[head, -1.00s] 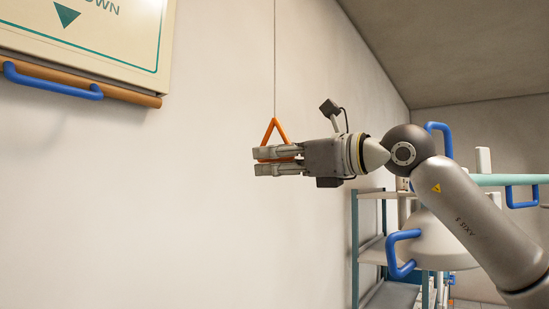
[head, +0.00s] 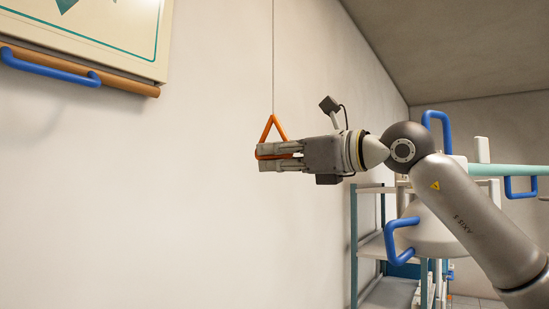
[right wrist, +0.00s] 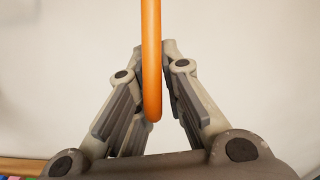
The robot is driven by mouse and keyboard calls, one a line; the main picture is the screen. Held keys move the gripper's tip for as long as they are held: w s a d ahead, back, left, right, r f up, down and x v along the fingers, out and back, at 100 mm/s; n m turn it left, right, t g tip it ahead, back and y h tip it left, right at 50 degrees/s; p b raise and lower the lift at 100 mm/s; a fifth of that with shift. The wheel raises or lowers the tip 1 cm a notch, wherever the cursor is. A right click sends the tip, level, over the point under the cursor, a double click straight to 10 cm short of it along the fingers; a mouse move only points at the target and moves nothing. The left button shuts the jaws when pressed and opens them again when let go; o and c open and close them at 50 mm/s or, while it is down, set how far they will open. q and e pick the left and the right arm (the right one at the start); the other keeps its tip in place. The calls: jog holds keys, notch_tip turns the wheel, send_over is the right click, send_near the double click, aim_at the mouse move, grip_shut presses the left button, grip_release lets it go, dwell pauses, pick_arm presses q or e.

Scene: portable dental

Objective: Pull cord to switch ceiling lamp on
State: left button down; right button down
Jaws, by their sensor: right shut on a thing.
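A thin cord (head: 273,60) hangs down along the pale wall. An orange triangular pull handle (head: 266,130) hangs at its lower end. My right gripper (head: 268,158) is shut on the lower bar of the handle, with the fingers pointing left. The right wrist view shows the orange handle (right wrist: 151,60) edge-on between the two fingers. The blue-handled, cone-shaped lamp head (head: 425,235) is partly hidden behind my right arm. My left gripper is not in view.
A cabinet or sign panel (head: 110,20) with a wooden rail and a blue handle (head: 50,66) is at the upper left. A metal shelf rack (head: 385,249) stands behind my right arm. The wall left of the gripper is clear.

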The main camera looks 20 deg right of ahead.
jog(key=shift+a+f+b, duration=0.15)
jog(key=shift+f+b, duration=0.2)
jog(key=shift+f, duration=0.35)
jog(key=shift+r, duration=0.1)
jog(key=c, duration=1.6)
grip_release()
jog(key=shift+o, duration=0.3)
jog(key=shift+f, duration=0.2)
